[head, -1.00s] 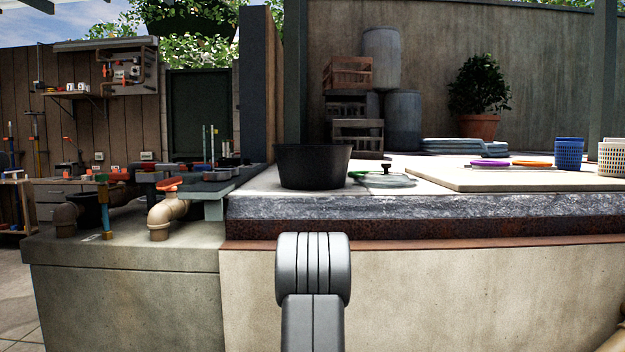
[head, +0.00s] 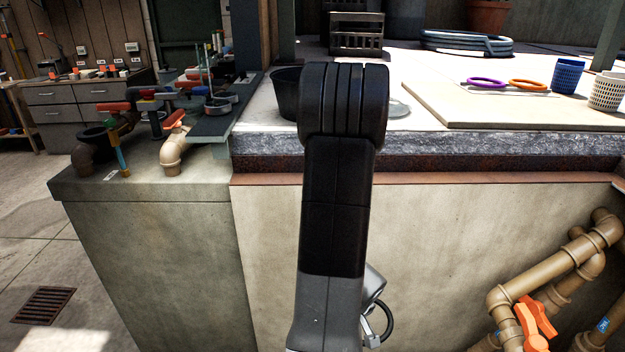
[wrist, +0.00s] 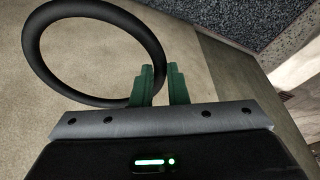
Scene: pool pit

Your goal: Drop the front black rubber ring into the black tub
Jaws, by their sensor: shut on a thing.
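The black rubber ring (wrist: 91,99) is held at its rim by my gripper (wrist: 160,80), whose green fingers are shut on it in the wrist view. In the head view the ring (head: 388,322) shows low beside my arm, in front of the pale wall and below the ledge. The gripper in the head view (head: 374,326) is partly hidden by my arm. The black tub (head: 284,92) stands on the white ledge near its left corner, its right side hidden behind my arm. The ring is apart from the tub, lower and nearer.
A lid (head: 398,109) lies right of the tub, partly hidden. A board (head: 540,105) carries a purple ring (head: 487,83) and an orange ring (head: 527,86), with blue (head: 567,76) and white (head: 607,92) baskets beside it. Tan pipes (head: 540,270) stand low right. Pipe fittings (head: 172,145) crowd the left.

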